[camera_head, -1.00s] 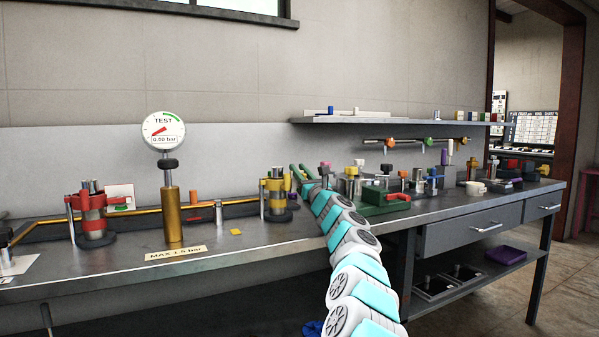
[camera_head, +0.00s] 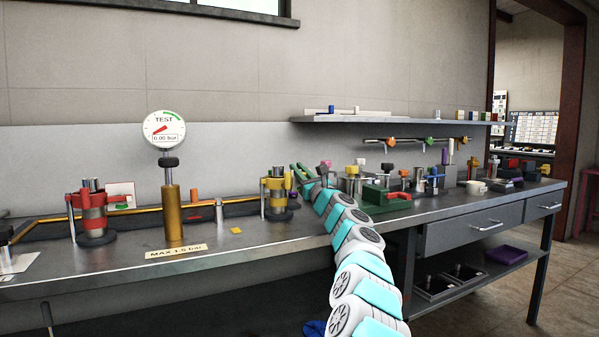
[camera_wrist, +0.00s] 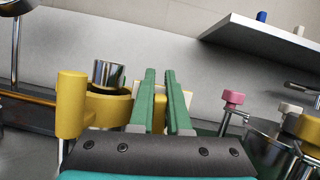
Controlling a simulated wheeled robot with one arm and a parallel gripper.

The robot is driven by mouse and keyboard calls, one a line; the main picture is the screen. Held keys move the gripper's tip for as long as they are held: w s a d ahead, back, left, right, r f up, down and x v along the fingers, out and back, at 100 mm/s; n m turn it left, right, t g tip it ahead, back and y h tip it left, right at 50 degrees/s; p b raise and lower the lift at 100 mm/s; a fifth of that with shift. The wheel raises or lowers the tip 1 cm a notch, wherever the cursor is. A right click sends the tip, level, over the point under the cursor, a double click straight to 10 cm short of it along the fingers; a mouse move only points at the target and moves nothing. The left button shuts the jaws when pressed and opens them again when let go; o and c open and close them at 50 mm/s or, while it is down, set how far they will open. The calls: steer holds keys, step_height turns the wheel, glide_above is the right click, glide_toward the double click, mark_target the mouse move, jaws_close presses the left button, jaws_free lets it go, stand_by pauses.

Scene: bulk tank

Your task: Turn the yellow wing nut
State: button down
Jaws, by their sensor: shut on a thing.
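A metal cylinder with a yellow clamp collar (camera_head: 277,183) stands on the bench, and the collar also shows in the wrist view (camera_wrist: 108,104) with a yellow upright post (camera_wrist: 72,103) at its left. My gripper (camera_head: 300,172) is at the right side of this collar. In the wrist view its two green fingers (camera_wrist: 163,100) are close together, shut on a yellow part that I take for the yellow wing nut (camera_wrist: 185,122). The fingers hide most of it, so its angle cannot be told.
A gauge marked TEST (camera_head: 164,130) stands on a brass column, needle low. A red-banded cylinder (camera_head: 93,213) is at the left. A green block (camera_head: 385,199) and several fittings crowd the bench right of my arm. A shelf (camera_head: 400,119) hangs above.

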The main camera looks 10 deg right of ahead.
steer(key=c, duration=0.9)
jaws_free()
